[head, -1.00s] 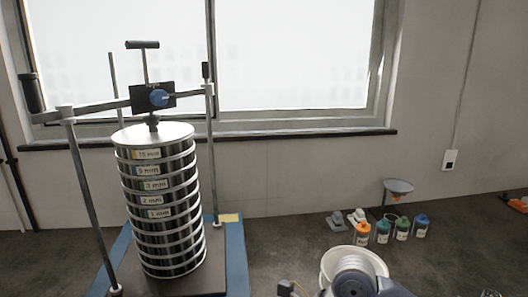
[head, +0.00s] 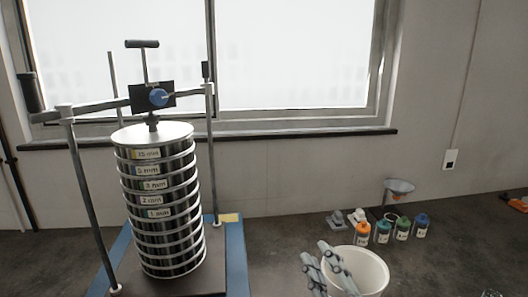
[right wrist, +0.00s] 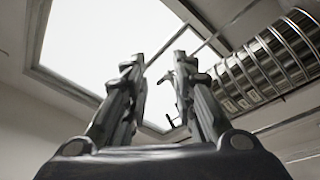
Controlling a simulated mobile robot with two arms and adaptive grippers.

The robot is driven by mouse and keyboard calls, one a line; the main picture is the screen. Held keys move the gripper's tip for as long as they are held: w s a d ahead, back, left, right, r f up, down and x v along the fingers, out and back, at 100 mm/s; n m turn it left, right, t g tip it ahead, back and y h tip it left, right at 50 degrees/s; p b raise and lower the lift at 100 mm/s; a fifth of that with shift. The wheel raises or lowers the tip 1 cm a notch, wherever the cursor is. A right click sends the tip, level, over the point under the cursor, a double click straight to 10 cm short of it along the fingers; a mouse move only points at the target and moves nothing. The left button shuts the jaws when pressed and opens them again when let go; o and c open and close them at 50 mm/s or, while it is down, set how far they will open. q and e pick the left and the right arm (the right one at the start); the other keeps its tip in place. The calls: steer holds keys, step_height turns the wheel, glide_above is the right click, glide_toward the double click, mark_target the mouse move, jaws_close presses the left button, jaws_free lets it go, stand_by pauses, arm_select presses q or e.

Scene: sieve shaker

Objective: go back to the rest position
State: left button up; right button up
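My right gripper (head: 330,270) shows at the bottom of the head view, in front of a white bucket. In the right wrist view its two fingers (right wrist: 160,85) stand apart with nothing between them. The sieve shaker stands at the left, with a stack of labelled sieves (head: 160,215) upright under its clamp bar (head: 105,106). The sieve stack also shows at the upper right of the right wrist view (right wrist: 265,65). My right gripper is apart from the stack. My left gripper is not in view.
The white bucket (head: 371,268) stands on the dark bench, partly hidden by my right gripper. Several small bottles (head: 382,232) and a funnel on a stand (head: 399,186) are behind it. Orange items (head: 518,204) lie at the far right. The bench right of the bucket is mostly clear.

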steer(key=s+d+f+m+g+h, duration=0.2)
steer(key=s+d+f+m+g, duration=0.1)
steer(key=f, duration=0.4)
steer(key=s+d+f+m+g+h, duration=0.2)
steer(key=s+d+f+g, duration=0.1)
steer(key=f, duration=0.4)
steer(key=s+d+f+m+g+h, duration=0.1)
steer(key=s+d+f+m+g, duration=0.2)
steer(key=f, duration=0.4)
steer(key=s+f+m+g, duration=0.1)
steer(key=s+f+g, duration=0.35)
steer(key=s, duration=0.35)
steer(key=s+f+m+g, duration=0.1)
steer(key=s+f+g, duration=0.35)
steer(key=s, duration=0.45)
step_height(320, 180, down, 28)
steer(key=s, duration=0.1)
steer(key=s+d+f+g, duration=0.1)
steer(key=s+d+f, duration=0.2)
steer(key=s+f, duration=1.2)
steer(key=shift+s+d+n, duration=0.15)
steer(key=shift+s+n, duration=0.25)
steer(key=shift+s, duration=0.6)
